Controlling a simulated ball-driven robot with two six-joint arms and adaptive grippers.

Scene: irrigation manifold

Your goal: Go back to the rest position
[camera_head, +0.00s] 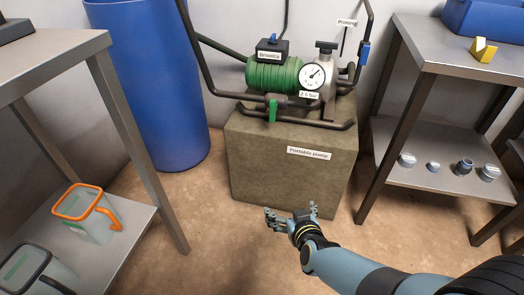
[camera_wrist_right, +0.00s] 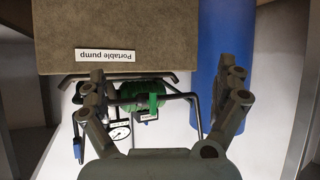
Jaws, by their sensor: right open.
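My right gripper (camera_head: 290,214) is open and empty in the head view. It is in front of the lower part of the stone-like block labelled "Portable pump" (camera_head: 288,172). In the right wrist view my right gripper's two fingers (camera_wrist_right: 165,95) stand wide apart with nothing held between them. The green pump (camera_head: 275,74) with its pressure gauge (camera_head: 312,76) sits on top of the block. The pump also shows upside down in the wrist view (camera_wrist_right: 143,93), beyond the fingers. My left gripper is not in view.
A blue barrel (camera_head: 150,90) stands left of the block. A metal table (camera_head: 60,48) at left carries clear jugs (camera_head: 98,228) on its lower shelf. A metal table (camera_head: 455,55) at right holds small fittings (camera_head: 464,167) below. Bare floor (camera_head: 225,245) lies around my right gripper.

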